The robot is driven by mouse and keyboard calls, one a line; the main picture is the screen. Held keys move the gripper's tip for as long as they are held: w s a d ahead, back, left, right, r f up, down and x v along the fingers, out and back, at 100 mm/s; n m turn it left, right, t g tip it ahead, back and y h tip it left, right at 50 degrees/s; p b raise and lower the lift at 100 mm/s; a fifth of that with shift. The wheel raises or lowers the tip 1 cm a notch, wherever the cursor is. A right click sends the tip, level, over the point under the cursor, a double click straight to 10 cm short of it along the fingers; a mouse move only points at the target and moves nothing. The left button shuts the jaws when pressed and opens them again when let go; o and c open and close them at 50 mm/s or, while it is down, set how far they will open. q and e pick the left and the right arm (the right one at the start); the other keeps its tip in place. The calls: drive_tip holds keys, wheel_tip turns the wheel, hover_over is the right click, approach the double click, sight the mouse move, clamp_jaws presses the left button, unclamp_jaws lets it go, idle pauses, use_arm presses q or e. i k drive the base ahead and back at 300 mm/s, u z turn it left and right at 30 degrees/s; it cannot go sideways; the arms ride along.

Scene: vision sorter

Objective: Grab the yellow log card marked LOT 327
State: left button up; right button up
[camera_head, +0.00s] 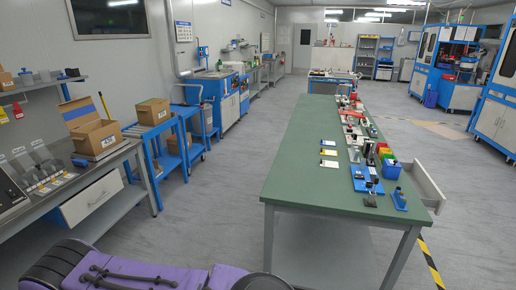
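Three small cards lie in a row on the left half of the long green table (297,165). The middle card (328,153) looks yellow; the far card (328,142) and the near card (329,164) look paler. A yellow tag (3,116) also hangs under the wall shelf at the far left, beside a red one. All are too small for any LOT number to be read. Neither of my grippers is in view; only purple and black parts, which seem to be mine, show at the bottom left. The cards are uncovered.
Bins, a blue tray (367,185) and several small items crowd the table's right side. An open drawer (428,187) sticks out at its right. At left stand a steel bench with an open carton (92,135) and blue carts. The floor (215,180) between is clear.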

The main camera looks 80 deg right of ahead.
sight(322, 153)
drive_tip(key=z, duration=3.8)
drive_tip(key=i, duration=0.3)
